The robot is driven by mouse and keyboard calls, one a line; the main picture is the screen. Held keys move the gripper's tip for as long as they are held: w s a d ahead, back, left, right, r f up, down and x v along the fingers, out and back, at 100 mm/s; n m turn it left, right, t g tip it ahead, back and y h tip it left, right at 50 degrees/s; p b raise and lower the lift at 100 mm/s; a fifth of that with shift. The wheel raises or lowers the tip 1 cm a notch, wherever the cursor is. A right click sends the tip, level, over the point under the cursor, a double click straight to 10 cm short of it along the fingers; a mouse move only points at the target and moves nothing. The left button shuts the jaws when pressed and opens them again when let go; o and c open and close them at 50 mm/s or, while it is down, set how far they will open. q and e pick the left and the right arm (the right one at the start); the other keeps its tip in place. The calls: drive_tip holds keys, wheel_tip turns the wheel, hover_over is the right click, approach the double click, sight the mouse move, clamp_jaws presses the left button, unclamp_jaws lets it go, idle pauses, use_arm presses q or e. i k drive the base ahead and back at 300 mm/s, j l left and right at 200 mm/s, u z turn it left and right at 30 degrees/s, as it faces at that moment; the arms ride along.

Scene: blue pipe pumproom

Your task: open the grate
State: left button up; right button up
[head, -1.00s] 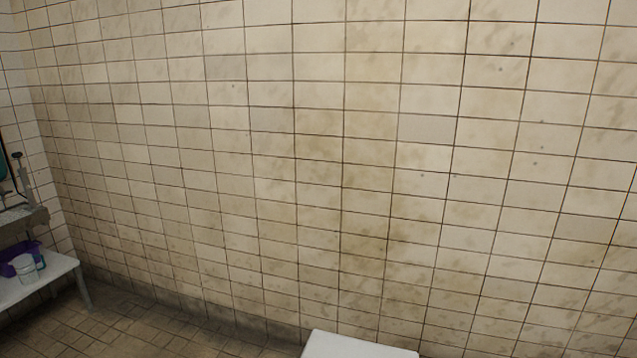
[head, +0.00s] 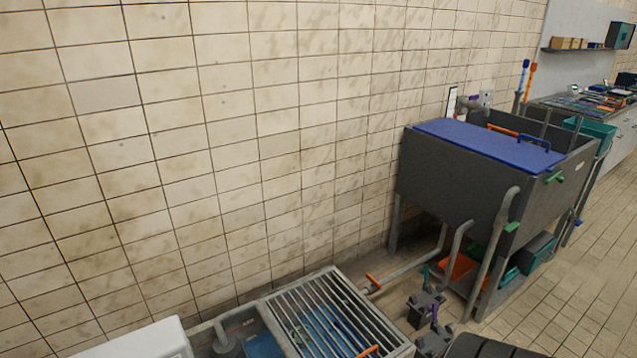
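The grey barred grate (head: 337,309) is at the bottom centre of the head view. It lies flat over the right part of a grey-rimmed basin, so it looks closed. Blue shows between its bars, and some small items show there too, too unclear to name. A short orange piece (head: 368,351) is at its near edge, cut off by the frame. Left of the grate the basin is uncovered and shows blue (head: 262,346) inside.
A white box-like surface (head: 145,342) stands left of the basin. A grey tank (head: 470,185) with a blue lid (head: 480,139) stands right, with pipes below. The tiled wall is behind; open floor (head: 575,290) is at right.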

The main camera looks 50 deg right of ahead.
sight(404, 344)
drive_tip(key=z, duration=1.7)
